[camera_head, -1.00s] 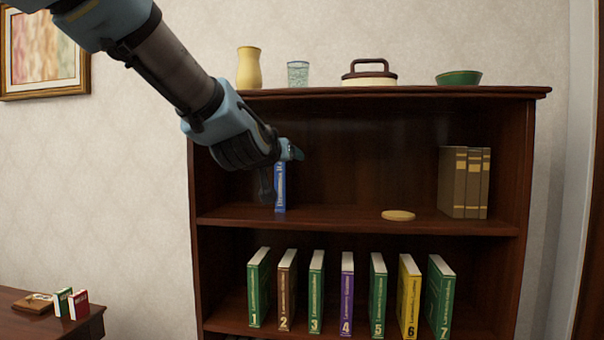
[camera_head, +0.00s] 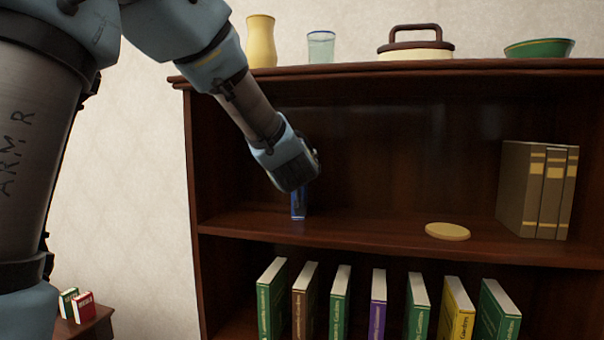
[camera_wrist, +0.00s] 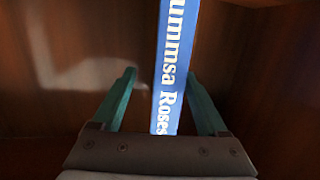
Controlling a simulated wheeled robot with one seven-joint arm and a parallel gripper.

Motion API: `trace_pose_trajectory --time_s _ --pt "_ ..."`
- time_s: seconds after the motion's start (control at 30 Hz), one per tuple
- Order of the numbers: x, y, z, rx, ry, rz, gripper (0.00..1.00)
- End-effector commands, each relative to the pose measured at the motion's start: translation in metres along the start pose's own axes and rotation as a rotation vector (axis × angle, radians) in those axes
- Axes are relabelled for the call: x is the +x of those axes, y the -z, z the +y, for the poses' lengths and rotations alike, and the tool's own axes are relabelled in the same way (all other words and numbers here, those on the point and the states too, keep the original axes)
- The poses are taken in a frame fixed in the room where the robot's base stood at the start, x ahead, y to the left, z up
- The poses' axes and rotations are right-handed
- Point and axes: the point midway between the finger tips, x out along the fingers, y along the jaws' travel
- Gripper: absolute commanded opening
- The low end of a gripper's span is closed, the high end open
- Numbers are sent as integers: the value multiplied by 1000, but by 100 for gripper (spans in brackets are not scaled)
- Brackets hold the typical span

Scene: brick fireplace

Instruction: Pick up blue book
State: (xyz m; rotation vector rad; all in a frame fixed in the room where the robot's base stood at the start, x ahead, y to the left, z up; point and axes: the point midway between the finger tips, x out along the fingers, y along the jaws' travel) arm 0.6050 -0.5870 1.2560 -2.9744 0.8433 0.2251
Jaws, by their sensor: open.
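The blue book (camera_head: 298,204) stands upright on the upper shelf, near its left side. In the head view only its lower part shows below my gripper (camera_head: 308,172), which hides the rest. In the wrist view the blue book's spine (camera_wrist: 176,60) runs from the top edge down between the two teal fingers, with white lettering on it. My gripper (camera_wrist: 164,98) is open, with one finger on each side of the spine. A gap shows left of the spine; the right finger is close to it, and I cannot tell whether they touch.
The dark wooden bookcase (camera_head: 400,72) carries a vase, glass, lidded pot and green bowl on top. A round yellow disc (camera_head: 447,231) and brown books (camera_head: 538,190) are on the upper shelf. Several numbered-series books (camera_head: 378,303) stand on the shelf below.

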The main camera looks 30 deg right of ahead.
Motion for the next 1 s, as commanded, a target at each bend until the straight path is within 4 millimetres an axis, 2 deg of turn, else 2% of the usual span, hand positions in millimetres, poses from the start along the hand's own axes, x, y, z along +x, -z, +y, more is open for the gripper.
trace_pose_trajectory --time_s 0.17,0.5,0.8,0.83,1.0 --pt "11 2 -2 0 1 -1 76" --pt "53 4 -7 -1 -1 -1 76" --pt "58 2 -7 -1 -2 1 76" --pt "58 2 -7 -1 -2 1 75" --pt "58 2 -7 -1 -2 1 56"
